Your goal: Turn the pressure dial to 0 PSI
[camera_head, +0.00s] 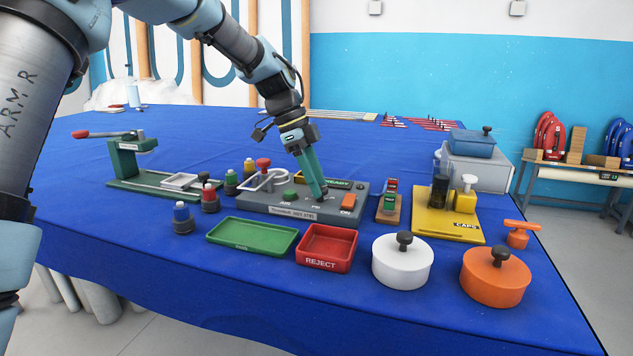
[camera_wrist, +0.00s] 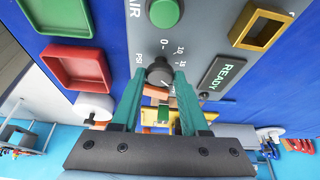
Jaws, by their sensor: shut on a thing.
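The pressure dial (camera_wrist: 160,72) is a dark round knob on the grey panel, with the label PSI and printed scale marks around it in the wrist view. My gripper (camera_wrist: 157,80) has its two green fingers closed around the knob, one on each side. In the head view my gripper (camera_head: 320,195) reaches down onto the grey control box (camera_head: 265,208), and its fingers hide the dial there. The scale shows 0, 10 and a further mark beside the knob. The knob's pointer is too small to read clearly.
A green button (camera_head: 290,194) and an orange-red ON switch (camera_head: 348,201) sit on the same box, near my fingers. A green tray (camera_head: 252,235) and a red REJECT tray (camera_head: 327,247) stand in front. A white lidded pot (camera_head: 402,264) is front right.

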